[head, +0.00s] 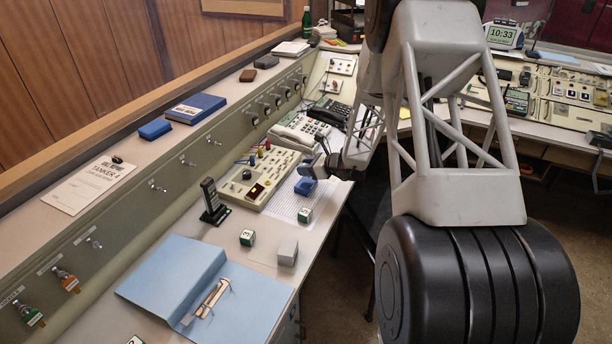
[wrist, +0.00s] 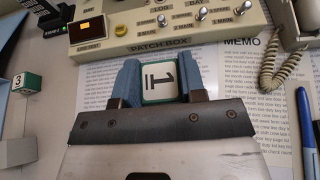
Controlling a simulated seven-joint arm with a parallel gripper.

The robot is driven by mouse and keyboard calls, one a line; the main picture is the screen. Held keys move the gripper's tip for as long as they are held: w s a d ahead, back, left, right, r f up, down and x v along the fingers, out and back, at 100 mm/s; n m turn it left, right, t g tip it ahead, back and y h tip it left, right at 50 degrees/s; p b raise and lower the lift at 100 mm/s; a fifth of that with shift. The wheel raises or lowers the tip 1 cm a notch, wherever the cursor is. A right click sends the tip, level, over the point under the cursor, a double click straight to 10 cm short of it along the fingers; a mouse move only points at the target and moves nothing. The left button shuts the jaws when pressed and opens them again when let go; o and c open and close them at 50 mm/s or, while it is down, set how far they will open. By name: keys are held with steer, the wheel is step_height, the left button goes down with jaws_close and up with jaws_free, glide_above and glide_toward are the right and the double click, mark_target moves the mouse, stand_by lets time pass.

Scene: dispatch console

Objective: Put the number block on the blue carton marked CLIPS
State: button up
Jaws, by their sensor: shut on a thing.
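My gripper (head: 306,187) is over the desk beside the patch box. In the wrist view its blue fingers (wrist: 159,82) are shut on a white number block (wrist: 160,77) with green edges and a "1" on its face. In the head view the fingers and arm hide this block. A small blue carton (head: 155,129) sits on the raised ledge at the left, well apart from my gripper; I cannot read a CLIPS mark on it. Other number blocks stand on the desk: one marked 3 (head: 247,238), also in the wrist view (wrist: 27,82), and one on the printed sheet (head: 305,215).
A dark blue book (head: 195,108) lies right of the carton on the ledge. The patch box (head: 259,178), an upright black handset (head: 212,203), a grey cube (head: 287,252) and an open blue binder (head: 190,285) occupy the desk. Switches and keys project from the panel below the ledge.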

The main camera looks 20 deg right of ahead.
steer(key=shift+f, duration=1.75)
steer(key=shift+f, duration=0.15)
steer(key=o, duration=1)
steer(key=shift+s+d+r, duration=0.15)
steer(key=shift+r, duration=0.05)
steer(key=v, duration=1.1)
steer(key=shift+s+d+r, duration=0.2)
steer(key=shift+a+r, duration=0.1)
